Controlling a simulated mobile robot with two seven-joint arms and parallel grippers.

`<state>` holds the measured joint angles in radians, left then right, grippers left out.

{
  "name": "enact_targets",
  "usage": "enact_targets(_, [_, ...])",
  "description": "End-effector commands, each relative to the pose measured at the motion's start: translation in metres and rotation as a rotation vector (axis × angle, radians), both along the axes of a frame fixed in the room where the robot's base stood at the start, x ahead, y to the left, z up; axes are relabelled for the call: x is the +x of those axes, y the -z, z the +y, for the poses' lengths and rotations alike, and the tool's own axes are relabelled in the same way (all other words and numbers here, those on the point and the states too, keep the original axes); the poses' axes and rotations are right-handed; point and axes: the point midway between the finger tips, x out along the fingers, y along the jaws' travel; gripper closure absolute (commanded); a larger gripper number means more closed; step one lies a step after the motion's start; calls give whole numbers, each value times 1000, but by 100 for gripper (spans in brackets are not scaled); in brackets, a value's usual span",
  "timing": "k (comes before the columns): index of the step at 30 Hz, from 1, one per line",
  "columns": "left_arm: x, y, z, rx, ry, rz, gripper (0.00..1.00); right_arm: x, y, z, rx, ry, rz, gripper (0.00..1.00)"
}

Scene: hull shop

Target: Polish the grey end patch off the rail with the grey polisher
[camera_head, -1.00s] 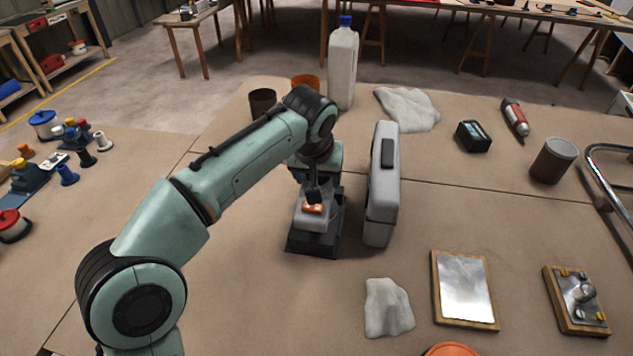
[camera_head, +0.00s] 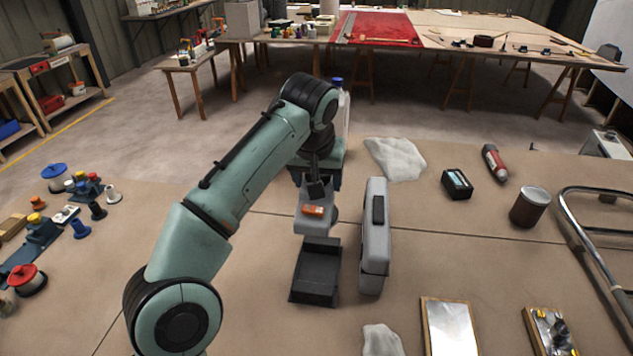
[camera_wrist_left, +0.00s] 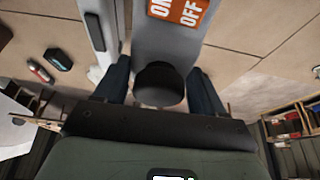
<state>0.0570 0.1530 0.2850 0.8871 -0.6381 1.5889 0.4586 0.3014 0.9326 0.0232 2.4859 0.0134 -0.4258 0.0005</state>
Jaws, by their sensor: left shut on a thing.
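The grey polisher (camera_head: 316,222) has an orange switch plate and hangs from my left gripper (camera_head: 317,188), just above and behind its dark open tray (camera_head: 314,292). In the left wrist view, the fingers of my left gripper (camera_wrist_left: 161,88) are on either side of a dark round part of the polisher (camera_wrist_left: 160,42), whose plate reads ON and OFF. The rail (camera_head: 585,242) is a bent shiny metal tube at the right edge, partly cut off. I cannot make out the grey end patch on it. My right gripper is not in view.
A grey upright case (camera_head: 375,245) stands close right of the polisher and tray. A white cloth (camera_head: 396,158), a dark box (camera_head: 457,184), a red tool (camera_head: 495,163) and a brown can (camera_head: 529,207) lie before the rail. A bottle stands behind my arm.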

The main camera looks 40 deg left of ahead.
Motion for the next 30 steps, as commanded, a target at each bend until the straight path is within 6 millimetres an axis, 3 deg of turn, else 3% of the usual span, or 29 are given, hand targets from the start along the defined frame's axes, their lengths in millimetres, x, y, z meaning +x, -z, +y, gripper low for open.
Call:
enact_targets(10, [0, -3, 0, 1, -1, -5, 100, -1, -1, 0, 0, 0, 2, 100])
enact_targets(11, [0, -3, 0, 1, -1, -5, 40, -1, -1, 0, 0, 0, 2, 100])
enact_targets(12, [0, -3, 0, 1, -1, -5, 53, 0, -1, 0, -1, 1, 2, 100])
enact_targets(13, [0, -3, 0, 1, -1, -5, 58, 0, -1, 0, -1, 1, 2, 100])
enact_targets(30, [0, -4, 0, 0, -1, -6, 58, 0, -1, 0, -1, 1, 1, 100])
